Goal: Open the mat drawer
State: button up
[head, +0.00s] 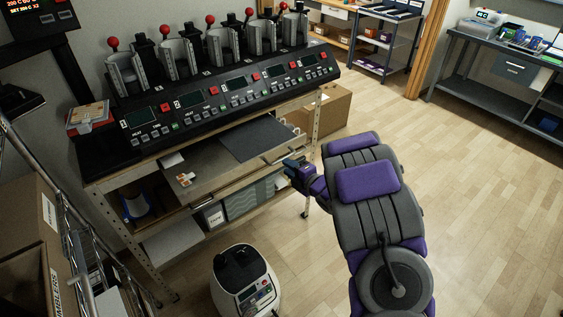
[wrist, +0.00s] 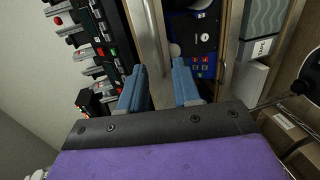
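The mat drawer (head: 215,165) is a shallow grey-brown tray under the black press machine. It stands out from the bench front, with a dark mat (head: 255,138) and small cards (head: 184,179) on it. My gripper (head: 293,168) is at the right part of the drawer's front edge. In the wrist view my gripper (wrist: 160,80) shows two blue fingers, apart and empty. A pale drawer front with a silver bar handle (wrist: 152,30) lies ahead, the bar running between the fingers' lines. I cannot tell whether the fingers touch it.
The press machine (head: 200,105) with several upright presses fills the bench top. Below are a lower shelf with a grey bin (head: 250,198) and a white label box (head: 213,214). A white round device (head: 243,280) stands on the floor. Cardboard boxes are at left. Floor at right is clear.

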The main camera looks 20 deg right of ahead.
jog(key=p+v, duration=0.1)
jog(key=v, duration=0.9)
jog(key=shift+s+d, duration=0.15)
jog(key=shift+s, duration=0.25)
jog(key=d+r+m+g+h, duration=0.3)
jog(key=d+r+m+h, duration=0.3)
jog(key=d+m+h, duration=0.15)
jog(key=s+r+m+g+h, duration=0.35)
jog(key=s+m, duration=0.25)
jog(key=s, duration=0.2)
jog(key=s+a+r+m+g+y, duration=0.1)
jog(key=s+a+m+g, duration=0.2)
jog(key=s+a, duration=0.3)
jog(key=s+a+r+m+g+y, duration=0.1)
jog(key=s+a, duration=0.5)
jog(key=s, duration=0.8)
jog(key=s+a+r+m+g+y, duration=0.1)
jog(key=s+a+m+g+y, duration=0.2)
jog(key=s, duration=0.7)
jog(key=a+m+g, duration=0.2)
jog(key=a, duration=0.2)
jog(key=shift+s+r+g, duration=0.3)
jog(key=shift+s+g, duration=0.05)
